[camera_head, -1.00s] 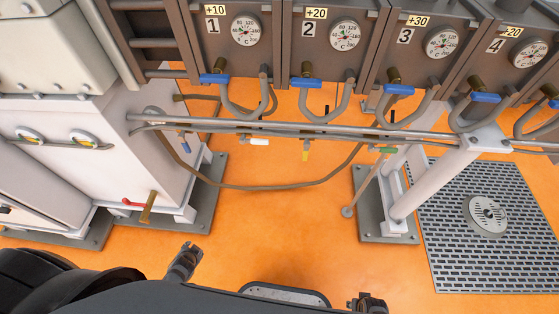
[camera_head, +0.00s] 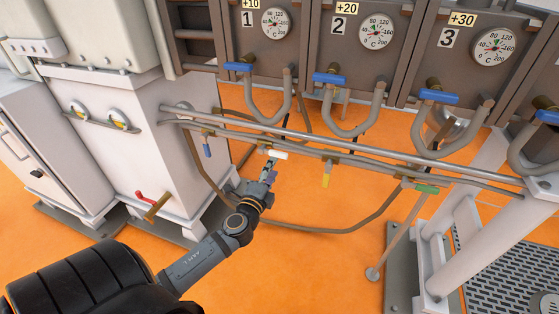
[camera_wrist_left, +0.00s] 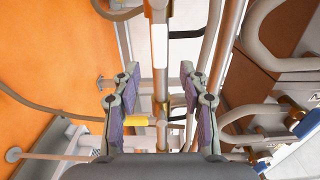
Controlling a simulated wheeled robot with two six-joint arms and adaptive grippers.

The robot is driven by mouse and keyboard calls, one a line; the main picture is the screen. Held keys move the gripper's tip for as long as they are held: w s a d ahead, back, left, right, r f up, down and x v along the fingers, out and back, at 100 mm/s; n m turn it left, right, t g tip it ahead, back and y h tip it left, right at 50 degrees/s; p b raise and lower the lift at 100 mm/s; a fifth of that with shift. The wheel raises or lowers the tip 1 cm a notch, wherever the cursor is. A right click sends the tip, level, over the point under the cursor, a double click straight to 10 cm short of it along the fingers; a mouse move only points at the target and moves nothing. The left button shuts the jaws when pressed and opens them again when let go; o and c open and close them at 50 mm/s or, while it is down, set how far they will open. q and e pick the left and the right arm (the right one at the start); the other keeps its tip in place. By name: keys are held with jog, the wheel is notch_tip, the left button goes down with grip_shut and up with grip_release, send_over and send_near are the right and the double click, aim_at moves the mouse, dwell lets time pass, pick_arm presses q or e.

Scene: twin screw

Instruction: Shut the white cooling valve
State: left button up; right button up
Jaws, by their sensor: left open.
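The white valve handle (camera_head: 278,155) sits on the lower horizontal pipe and lies roughly along it, pointing right. It also shows in the left wrist view (camera_wrist_left: 160,45) as a white bar in line with the pipe. My left gripper (camera_head: 268,172) is beside the handle, just below and in front of it in the head view. In the left wrist view my left gripper (camera_wrist_left: 159,72) is open, with a finger on either side of the pipe and nothing clasped. Whether a finger touches the handle I cannot tell. My right gripper is not in view.
Close by on the same pipe are a blue handle (camera_head: 208,150) and a yellow handle (camera_head: 326,174), both hanging down, and a green one (camera_head: 427,188). A red handle (camera_head: 147,198) is on the white cabinet. A brown hose (camera_head: 330,231) loops below. Orange floor is open in front.

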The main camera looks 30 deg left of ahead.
aim_at(279, 157)
pick_arm(q)
jog(key=x, duration=0.6)
jog(key=shift+s, duration=0.1)
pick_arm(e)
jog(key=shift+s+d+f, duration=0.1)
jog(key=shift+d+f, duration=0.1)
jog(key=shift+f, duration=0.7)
pick_arm(q)
jog(key=shift+c, duration=0.3)
grip_shut()
